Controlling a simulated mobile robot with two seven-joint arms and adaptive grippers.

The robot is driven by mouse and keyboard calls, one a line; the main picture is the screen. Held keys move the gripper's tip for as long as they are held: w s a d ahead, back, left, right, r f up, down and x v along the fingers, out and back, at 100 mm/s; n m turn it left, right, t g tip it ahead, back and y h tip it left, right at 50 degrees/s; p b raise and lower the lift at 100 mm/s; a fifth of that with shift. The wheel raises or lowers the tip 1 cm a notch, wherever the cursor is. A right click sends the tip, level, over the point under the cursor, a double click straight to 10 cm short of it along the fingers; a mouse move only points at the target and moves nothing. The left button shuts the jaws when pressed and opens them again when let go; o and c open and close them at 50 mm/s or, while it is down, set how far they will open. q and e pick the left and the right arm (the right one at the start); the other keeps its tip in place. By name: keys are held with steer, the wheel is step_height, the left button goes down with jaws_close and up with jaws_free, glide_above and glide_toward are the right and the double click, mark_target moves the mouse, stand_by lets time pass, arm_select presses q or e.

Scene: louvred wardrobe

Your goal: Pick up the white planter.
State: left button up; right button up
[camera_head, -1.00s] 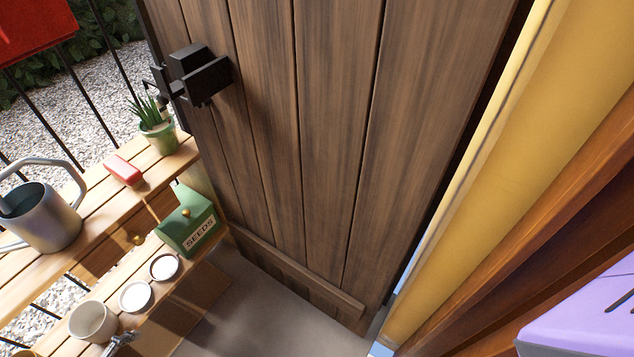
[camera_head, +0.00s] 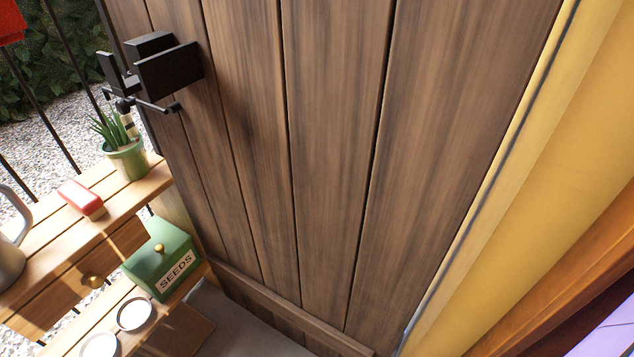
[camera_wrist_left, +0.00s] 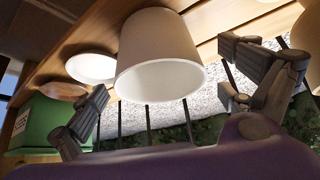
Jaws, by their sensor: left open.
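The white planter (camera_wrist_left: 157,50) is in the middle of the left wrist view, its open rim facing the lower edge of that picture. My left gripper (camera_wrist_left: 166,80) is open, with one finger to the left of the planter and the others to its right. Gaps show between the fingers and the planter, though depth is hard to judge. The planter and left gripper are outside the head view. My right gripper is not in view.
A potted plant (camera_head: 124,158) and a red block (camera_head: 82,199) are on the upper shelf. A plank door (camera_head: 330,150) with a black latch fills the middle.

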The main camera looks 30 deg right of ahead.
arm_select(q)
steer(key=b+x, duration=0.1)
steer(key=x, duration=0.2)
steer(key=shift+s, duration=0.1)
steer(key=c, duration=1.3)
steer(key=shift+r, duration=0.1)
